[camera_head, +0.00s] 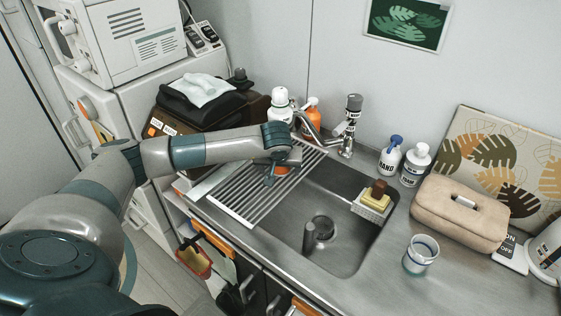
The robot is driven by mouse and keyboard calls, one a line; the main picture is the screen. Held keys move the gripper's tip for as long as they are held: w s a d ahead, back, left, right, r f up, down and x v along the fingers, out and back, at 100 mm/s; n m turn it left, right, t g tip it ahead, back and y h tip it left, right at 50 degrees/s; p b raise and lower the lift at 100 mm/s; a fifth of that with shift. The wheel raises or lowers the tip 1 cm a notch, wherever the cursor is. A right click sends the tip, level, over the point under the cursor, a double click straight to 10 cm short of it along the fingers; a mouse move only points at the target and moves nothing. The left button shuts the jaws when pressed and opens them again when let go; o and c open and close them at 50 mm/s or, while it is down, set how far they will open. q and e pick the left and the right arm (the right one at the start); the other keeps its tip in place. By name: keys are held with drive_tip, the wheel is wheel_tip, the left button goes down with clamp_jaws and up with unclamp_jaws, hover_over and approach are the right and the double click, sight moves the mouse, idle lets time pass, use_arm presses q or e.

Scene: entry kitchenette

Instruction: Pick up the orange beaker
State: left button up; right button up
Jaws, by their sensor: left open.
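An orange object (282,169), seemingly the orange beaker, stands on the slatted drying rack (240,206) at the left of the sink. It is mostly hidden behind my left gripper, so its shape does not show. My left gripper (271,180) points down at the rack, right at the orange object. It is open; the picture does not show whether the fingers are around the beaker or only in front of it. My right gripper is out of view.
The steel sink (345,215) lies right of the rack, with a faucet (346,146) behind it. Bottles (281,106) stand at the back. A dark appliance (190,119) stands behind my left arm.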

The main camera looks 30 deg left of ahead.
use_arm(q)
drive_tip(key=w+a, duration=0.1)
drive_tip(key=w+a+p, duration=0.1)
drive_tip(key=w, duration=0.1)
drive_tip(key=shift+w, duration=0.2)
drive_tip(key=shift+w+f+p, duration=0.15)
drive_tip(key=shift+f+p, duration=0.35)
drive_tip(key=shift+p, duration=0.05)
drive_tip(key=shift+c, duration=0.3)
drive_tip(key=c, duration=1.3)
drive_tip(key=shift+c, duration=0.2)
drive_tip(key=shift+r, duration=0.1)
